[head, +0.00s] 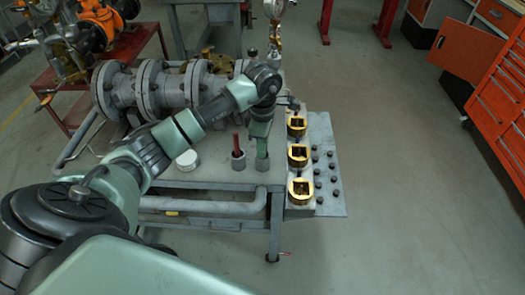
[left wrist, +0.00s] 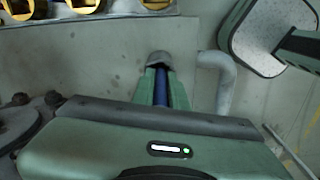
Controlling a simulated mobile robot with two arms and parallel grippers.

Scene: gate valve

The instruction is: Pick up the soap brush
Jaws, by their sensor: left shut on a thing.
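My left gripper (head: 262,148) points down over a small grey cup (head: 262,164) near the front right of the grey table. In the left wrist view my left gripper (left wrist: 160,78) is shut around a slim blue handle (left wrist: 160,88), apparently the soap brush. The grey cup (left wrist: 158,58) shows at the fingertips there. The lower end of the brush is hidden by the cup and fingers. A second cup (head: 238,164) to the left holds a red-handled tool (head: 236,143). My right gripper is not in view.
Grey flanged pipework (head: 125,90) lies along the back of the table (head: 205,176). A white round container (head: 187,160) stands left of the cups. Several gold-coloured blocks (head: 298,157) line the right side, beside dark bolts. The floor to the right is clear.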

